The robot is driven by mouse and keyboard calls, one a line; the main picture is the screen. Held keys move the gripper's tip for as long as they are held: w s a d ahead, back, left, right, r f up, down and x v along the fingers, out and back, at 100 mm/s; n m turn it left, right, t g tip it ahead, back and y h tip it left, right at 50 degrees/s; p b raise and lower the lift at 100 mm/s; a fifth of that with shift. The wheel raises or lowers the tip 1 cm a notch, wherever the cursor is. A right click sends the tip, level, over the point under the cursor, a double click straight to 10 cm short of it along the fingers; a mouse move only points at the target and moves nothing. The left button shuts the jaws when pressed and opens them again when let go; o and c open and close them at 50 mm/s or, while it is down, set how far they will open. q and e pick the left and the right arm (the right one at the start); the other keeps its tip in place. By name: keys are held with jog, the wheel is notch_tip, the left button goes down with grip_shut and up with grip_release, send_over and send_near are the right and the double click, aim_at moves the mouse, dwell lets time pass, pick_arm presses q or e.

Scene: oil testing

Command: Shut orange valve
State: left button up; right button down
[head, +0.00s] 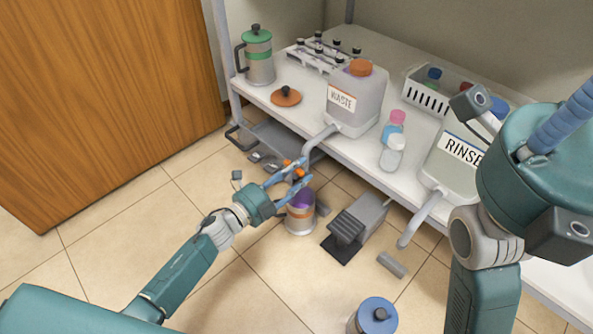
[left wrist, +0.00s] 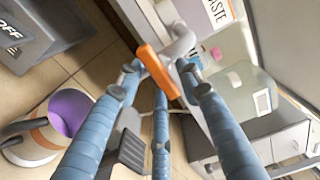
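The orange valve (head: 293,166) is a small handle on the grey outlet pipe (head: 318,140) of the white WASTE container (head: 352,100). In the left wrist view the orange handle (left wrist: 158,72) is a slanted bar near the fingertips. My left gripper (head: 290,180) is open, its blue fingers spread around the handle; I cannot tell whether they touch it. Below stands a pot (head: 300,219) with an orange band and purple contents, also in the left wrist view (left wrist: 45,140). My right gripper shows only partly, with a blue finger (head: 566,118) at the right edge.
A RINSE container (head: 452,165) with its own spout stands on the white bench to the right. Bottles (head: 393,140), an orange lid (head: 286,96) and a green-topped pot (head: 258,55) stand there too. A pedal (head: 347,228) and blue-lidded pot (head: 375,316) are lower down.

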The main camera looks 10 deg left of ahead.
pick_arm(q)
jog(key=v, duration=1.2)
dwell(0.4)
